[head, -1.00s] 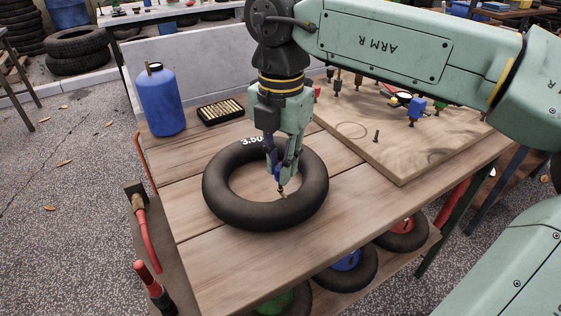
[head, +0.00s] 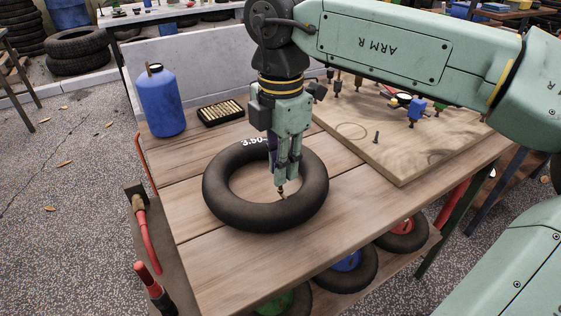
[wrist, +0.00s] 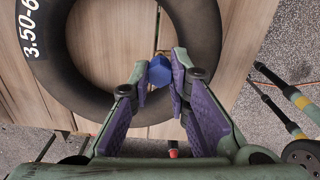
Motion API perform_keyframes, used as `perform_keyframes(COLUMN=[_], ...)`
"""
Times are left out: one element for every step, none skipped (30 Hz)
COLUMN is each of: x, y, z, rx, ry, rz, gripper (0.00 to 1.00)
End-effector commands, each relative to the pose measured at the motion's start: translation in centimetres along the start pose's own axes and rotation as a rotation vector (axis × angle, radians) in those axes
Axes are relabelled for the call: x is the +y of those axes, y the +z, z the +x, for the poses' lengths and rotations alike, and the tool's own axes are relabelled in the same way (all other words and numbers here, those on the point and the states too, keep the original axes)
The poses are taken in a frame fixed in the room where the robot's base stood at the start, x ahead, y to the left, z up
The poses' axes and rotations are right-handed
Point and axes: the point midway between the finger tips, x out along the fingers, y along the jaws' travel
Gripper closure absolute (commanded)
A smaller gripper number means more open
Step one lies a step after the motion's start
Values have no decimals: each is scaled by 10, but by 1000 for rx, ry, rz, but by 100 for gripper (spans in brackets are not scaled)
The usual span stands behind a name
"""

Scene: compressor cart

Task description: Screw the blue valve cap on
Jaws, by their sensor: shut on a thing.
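The blue valve cap (wrist: 159,71) sits between my gripper's fingertips in the wrist view, and the fingers press on it from both sides. My gripper (head: 282,183) points down at the inner edge of the black inner tube (head: 222,205), which lies flat on the wooden cart top. A brass valve stem (head: 281,192) shows just below the fingertips in the head view. The cap is hidden by the fingers in the head view. Whether its thread is engaged on the stem cannot be seen.
A blue bottle (head: 161,103) and a black tray of brass pieces (head: 220,111) stand at the back left. A wooden board (head: 400,163) with several small parts lies to the right. Red-handled hose tools (head: 147,240) hang at the left edge. Wheels sit on the lower shelf.

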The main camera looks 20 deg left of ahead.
Motion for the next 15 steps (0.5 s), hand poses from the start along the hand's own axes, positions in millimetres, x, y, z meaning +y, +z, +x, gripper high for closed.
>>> perform_keyframes(x=[0, 0, 0, 0, 0, 0, 0, 0, 0, 0, 0, 0, 0, 0, 0], y=[0, 0, 0, 0, 0, 0, 0, 0, 0, 0, 0, 0, 0, 0, 0], z=[0, 0, 0, 0, 0, 0, 0, 0, 0, 0, 0, 0, 0, 0, 0], rx=[-1, -1, -1, -1, -1, -1, -1, -1, -1, -1, -1, -1, -1, -1, -1], ry=[1, 1, 1, 1, 1, 0, 0, 0, 1, 1, 1, 1, 1, 1, 1], rz=[52, 85, 126, 152, 173, 192, 200, 204, 206, 205, 204, 204, 204, 207, 223], gripper=[100, 100, 100, 100, 100, 100, 100, 100, 100, 100, 100, 100, 100, 100, 100])
